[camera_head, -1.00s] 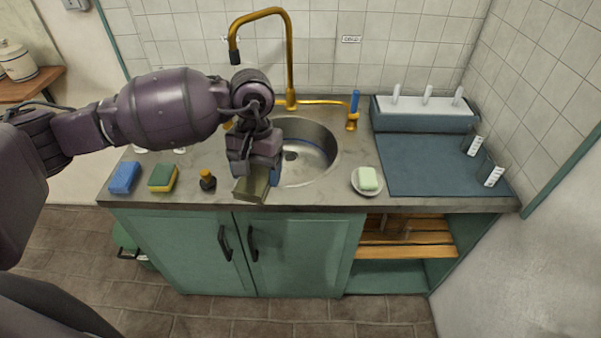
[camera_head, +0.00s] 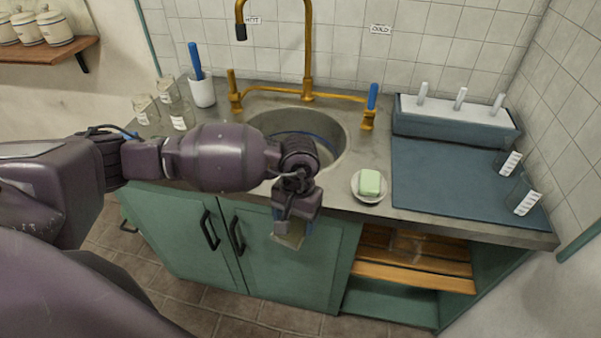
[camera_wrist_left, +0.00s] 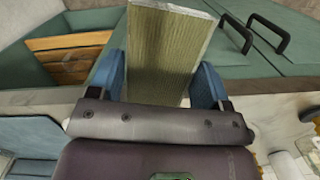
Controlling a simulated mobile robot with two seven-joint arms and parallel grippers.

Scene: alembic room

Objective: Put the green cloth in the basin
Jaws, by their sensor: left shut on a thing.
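The green cloth (camera_head: 289,241) is a flat, stiff-looking olive-green piece. My left gripper (camera_head: 294,215) is shut on it, and it hangs below the fingers in front of the cabinet doors, off the counter. In the left wrist view the cloth (camera_wrist_left: 165,50) stands out between the two blue fingers of the gripper (camera_wrist_left: 162,85). The round metal basin (camera_head: 285,121) is sunk in the counter behind my gripper. My arm hides part of its front and left side. My right gripper is not in view.
A brass tap (camera_head: 308,60) arches behind the basin. A soap dish (camera_head: 360,194) with pale green soap (camera_head: 370,182) stands right of it. A blue mat (camera_head: 455,185) and a rack (camera_head: 455,117) are further right. Jars (camera_head: 181,117) and a white cup (camera_head: 201,92) stand left.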

